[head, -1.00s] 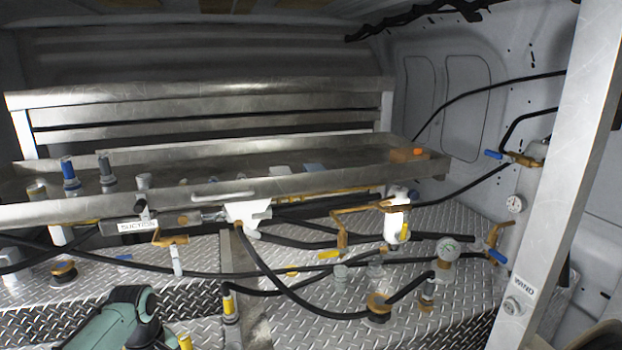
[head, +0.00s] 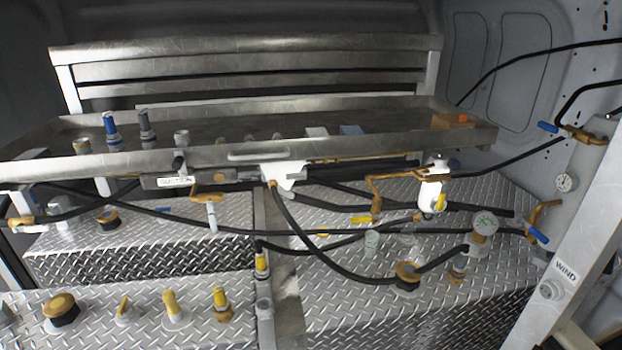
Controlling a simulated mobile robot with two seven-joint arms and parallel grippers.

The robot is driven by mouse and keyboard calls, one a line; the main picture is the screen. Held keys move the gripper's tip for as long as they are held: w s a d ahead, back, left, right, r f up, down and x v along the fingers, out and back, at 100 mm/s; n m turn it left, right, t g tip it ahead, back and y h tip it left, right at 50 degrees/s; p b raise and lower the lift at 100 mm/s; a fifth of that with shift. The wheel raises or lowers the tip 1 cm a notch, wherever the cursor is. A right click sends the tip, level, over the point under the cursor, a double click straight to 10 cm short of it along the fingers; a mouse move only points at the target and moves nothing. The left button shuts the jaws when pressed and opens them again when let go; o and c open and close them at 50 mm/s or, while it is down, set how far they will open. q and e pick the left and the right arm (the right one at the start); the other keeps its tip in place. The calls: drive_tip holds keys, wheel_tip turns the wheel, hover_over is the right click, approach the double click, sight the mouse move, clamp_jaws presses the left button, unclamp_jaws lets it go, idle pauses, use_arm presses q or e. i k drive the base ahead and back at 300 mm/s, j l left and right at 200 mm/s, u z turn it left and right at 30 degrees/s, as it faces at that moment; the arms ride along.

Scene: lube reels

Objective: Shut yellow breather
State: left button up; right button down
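Several yellow-topped fittings stand on the lower diamond-plate deck at the front left. One is a flat yellow handle on a pale base (head: 123,310). Neither of my grippers is in view.
A long metal tray (head: 245,154) with loose fittings spans the back. Black hoses (head: 320,296) cross above the plated tank tops. A brass cap (head: 61,309) sits at the front left.

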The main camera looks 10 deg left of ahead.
sight(124, 310)
drive_tip(key=u, duration=1.7)
drive_tip(key=i+j+z, duration=0.1)
drive_tip(key=j, duration=0.25)
drive_tip(key=i+j+z, duration=0.1)
drive_tip(key=i+j, duration=0.35)
drive_tip(key=j, duration=0.3)
drive_tip(key=i+j+z, duration=0.15)
drive_tip(key=j, duration=0.25)
drive_tip(key=i+l, duration=0.1)
drive_tip(key=l, duration=0.25)
drive_tip(key=i+l, duration=0.1)
drive_tip(key=l, duration=0.25)
